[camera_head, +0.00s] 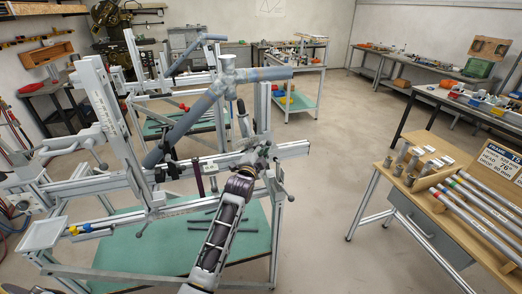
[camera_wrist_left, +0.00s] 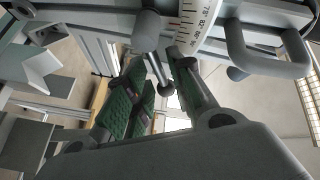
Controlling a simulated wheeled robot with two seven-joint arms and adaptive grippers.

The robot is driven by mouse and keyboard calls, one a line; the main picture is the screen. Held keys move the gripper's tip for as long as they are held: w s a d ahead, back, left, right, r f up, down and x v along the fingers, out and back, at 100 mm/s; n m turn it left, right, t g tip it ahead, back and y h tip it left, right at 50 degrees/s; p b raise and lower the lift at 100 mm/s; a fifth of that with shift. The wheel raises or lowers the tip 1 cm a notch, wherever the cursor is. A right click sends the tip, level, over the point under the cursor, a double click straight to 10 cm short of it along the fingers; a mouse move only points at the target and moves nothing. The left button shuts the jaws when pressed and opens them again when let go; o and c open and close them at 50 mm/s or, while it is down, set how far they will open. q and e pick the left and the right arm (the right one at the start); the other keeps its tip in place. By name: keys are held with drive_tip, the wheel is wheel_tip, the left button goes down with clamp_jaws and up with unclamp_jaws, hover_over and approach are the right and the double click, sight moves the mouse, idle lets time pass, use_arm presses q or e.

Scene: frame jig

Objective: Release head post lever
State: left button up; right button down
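The frame jig (camera_head: 115,190) stands ahead in the head view with a grey-blue bicycle frame (camera_head: 195,110) in it. My left gripper (camera_head: 258,155) is at the right part of the jig's long rail, by the upright post; its fingers are small there. In the left wrist view my left gripper (camera_wrist_left: 163,98) is open, with green-padded fingers apart. A grey lever (camera_wrist_left: 156,62) with a round knob at its end reaches down between the fingers; I cannot tell whether either finger touches it. A marked angle scale (camera_wrist_left: 196,22) is just beside it. My right gripper is not in view.
A wooden table (camera_head: 410,190) with tubes, small metal parts and a sign stands at the right. A green shelf (camera_head: 130,250) lies under the jig. A grey looped handle (camera_wrist_left: 268,55) is close to the fingers. Open floor (camera_head: 330,140) lies between jig and table.

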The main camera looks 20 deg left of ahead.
use_arm(q)
clamp_jaws()
